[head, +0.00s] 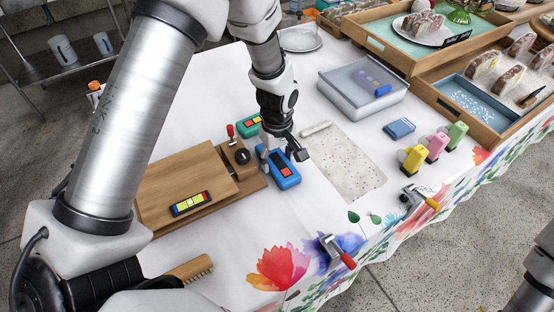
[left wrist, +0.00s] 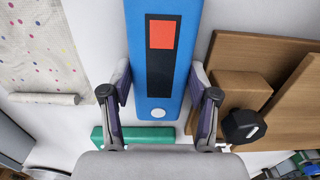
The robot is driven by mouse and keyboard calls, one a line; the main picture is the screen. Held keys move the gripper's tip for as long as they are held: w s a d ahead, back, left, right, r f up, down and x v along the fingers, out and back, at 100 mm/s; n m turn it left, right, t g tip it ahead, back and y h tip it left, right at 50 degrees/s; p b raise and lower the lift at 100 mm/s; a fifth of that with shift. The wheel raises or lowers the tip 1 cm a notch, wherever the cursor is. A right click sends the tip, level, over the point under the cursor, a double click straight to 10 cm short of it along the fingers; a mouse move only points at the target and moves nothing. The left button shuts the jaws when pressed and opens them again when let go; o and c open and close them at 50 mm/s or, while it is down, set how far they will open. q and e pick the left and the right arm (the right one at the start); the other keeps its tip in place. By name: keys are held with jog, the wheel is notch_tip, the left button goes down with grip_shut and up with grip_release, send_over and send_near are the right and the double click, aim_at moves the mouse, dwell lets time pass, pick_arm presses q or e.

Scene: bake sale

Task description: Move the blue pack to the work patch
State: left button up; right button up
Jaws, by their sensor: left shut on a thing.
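The blue pack (head: 284,172) is a long blue block with a black panel and a red square, beside the right edge of the wooden board. My left gripper (head: 281,153) is shut on it from above, near its far end. In the left wrist view the blue pack (left wrist: 165,60) lies between the two fingers of the gripper (left wrist: 158,104). I cannot tell whether the pack touches the table. A speckled, partly unrolled mat (head: 348,168), which may be the work patch, lies just right of the pack and looks bare. My right gripper is not in view.
A teal pack (head: 247,127) lies behind the blue one. The wooden board (head: 160,190) holds a small level (head: 190,203). A lidded clear box (head: 362,92), a small blue box (head: 399,129) and coloured bottles (head: 436,146) stand beyond the mat. Clamps (head: 338,252) grip the front edge.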

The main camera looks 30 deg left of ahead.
aim_at(278, 160)
pick_arm(q)
jog(key=shift+f, duration=0.1)
jog(key=o, duration=1)
jog(key=shift+o, duration=0.2)
notch_tip(278, 160, up, 12)
jog(key=p, duration=0.1)
jog(key=shift+r, duration=0.2)
